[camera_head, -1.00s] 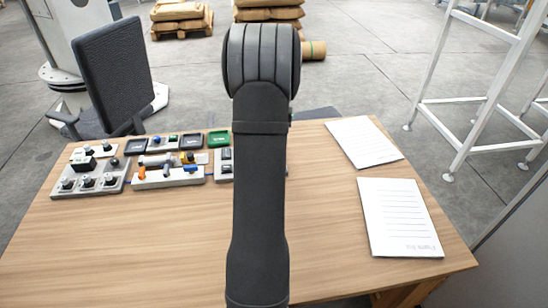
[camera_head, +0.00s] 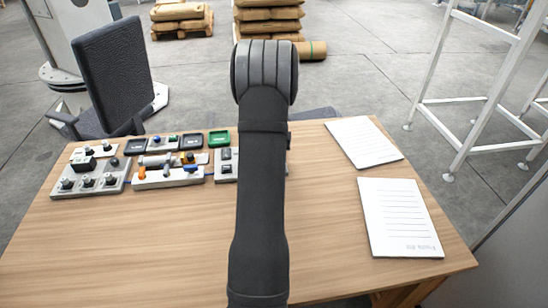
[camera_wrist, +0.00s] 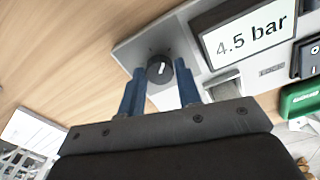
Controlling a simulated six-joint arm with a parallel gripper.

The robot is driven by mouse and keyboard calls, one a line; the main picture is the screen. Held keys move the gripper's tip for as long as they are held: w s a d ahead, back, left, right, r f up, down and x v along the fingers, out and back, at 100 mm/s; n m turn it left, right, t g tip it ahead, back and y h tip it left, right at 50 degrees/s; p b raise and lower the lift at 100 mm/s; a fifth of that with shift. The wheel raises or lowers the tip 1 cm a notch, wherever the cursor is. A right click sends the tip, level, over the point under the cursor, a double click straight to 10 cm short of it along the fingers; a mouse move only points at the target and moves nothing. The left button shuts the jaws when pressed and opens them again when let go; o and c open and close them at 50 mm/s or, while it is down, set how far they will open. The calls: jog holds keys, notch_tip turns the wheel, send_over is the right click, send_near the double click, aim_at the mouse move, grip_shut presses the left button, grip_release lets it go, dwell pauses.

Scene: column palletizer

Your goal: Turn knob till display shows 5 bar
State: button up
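The black knob (camera_wrist: 160,69) with a white pointer line sits on a light grey panel (camera_wrist: 132,49) in the wrist view. The display (camera_wrist: 247,33) to its right on the panel reads 4.5 bar. My gripper (camera_wrist: 159,66) has two blue fingers, one on each side of the knob. The fingers look open, with narrow gaps to the knob; contact cannot be made out. In the head view my arm hides the knob, the display and the gripper.
In the head view, other control panels (camera_head: 169,178) stand left of my arm. Two paper sheets (camera_head: 400,218) lie at right. The front of the wooden table (camera_head: 130,245) is clear.

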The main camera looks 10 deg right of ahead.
jog(key=c, duration=0.5)
jog(key=shift+o, duration=0.2)
jog(key=shift+m, duration=1.8)
jog(key=o, duration=1)
notch_tip(320, 180, up, 18)
jog(key=shift+f, duration=0.2)
